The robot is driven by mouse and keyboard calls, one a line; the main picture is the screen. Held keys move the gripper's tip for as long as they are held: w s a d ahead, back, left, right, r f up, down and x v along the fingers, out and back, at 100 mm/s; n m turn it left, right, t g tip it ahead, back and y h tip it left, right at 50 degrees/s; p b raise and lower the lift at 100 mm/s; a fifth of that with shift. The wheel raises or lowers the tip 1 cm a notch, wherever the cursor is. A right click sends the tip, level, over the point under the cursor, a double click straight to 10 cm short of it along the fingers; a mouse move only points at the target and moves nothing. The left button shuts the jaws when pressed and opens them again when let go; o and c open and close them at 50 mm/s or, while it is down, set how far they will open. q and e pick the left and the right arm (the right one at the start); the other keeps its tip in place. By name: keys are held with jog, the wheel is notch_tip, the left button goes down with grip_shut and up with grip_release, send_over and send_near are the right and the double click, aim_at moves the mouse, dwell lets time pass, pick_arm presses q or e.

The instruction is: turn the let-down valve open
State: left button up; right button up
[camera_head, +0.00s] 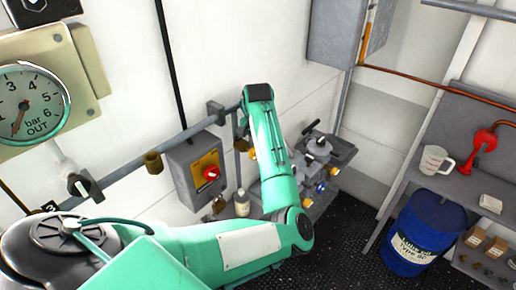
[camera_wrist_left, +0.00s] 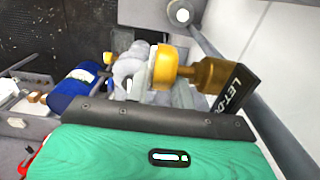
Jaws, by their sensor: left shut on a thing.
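The let-down valve shows in the left wrist view as a brass body (camera_wrist_left: 208,75) with a yellow-orange part (camera_wrist_left: 168,60) at one end. Its black label plate (camera_wrist_left: 240,88), partly cut off by my gripper, reads "LET-DO". My left gripper (camera_wrist_left: 156,80) is shut on the valve's handle end, and its fingers are mostly hidden. In the head view a small piece of brass (camera_head: 241,145) shows beside my green left forearm, which covers most of the valve and gripper. My right gripper is in neither view.
A wall pipe runs behind my arm, near a grey box with a red knob (camera_head: 211,173). A gauge (camera_head: 30,103) is at left. A grey machine (camera_head: 318,150), blue drum (camera_head: 425,228) and shelf with a mug (camera_head: 434,160) stand right. Dark floor (camera_head: 345,225) is open between.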

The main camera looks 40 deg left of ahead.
pick_arm(q)
jog(key=t, duration=0.3)
jog(key=shift+s+r+t, duration=0.15)
jog(key=shift+s+t, duration=0.15)
jog(key=shift+s, duration=0.05)
jog(key=shift+s+t+h+b, duration=0.15)
jog(key=shift+t+b, duration=0.1)
jog(key=shift+t, duration=0.6)
jog(key=shift+s+t+h+b, duration=0.15)
jog(key=shift+t+b, duration=0.1)
jog(key=shift+t, duration=0.6)
jog(key=shift+w, duration=0.1)
jog(key=o, duration=1)
jog(key=shift+r, duration=0.1)
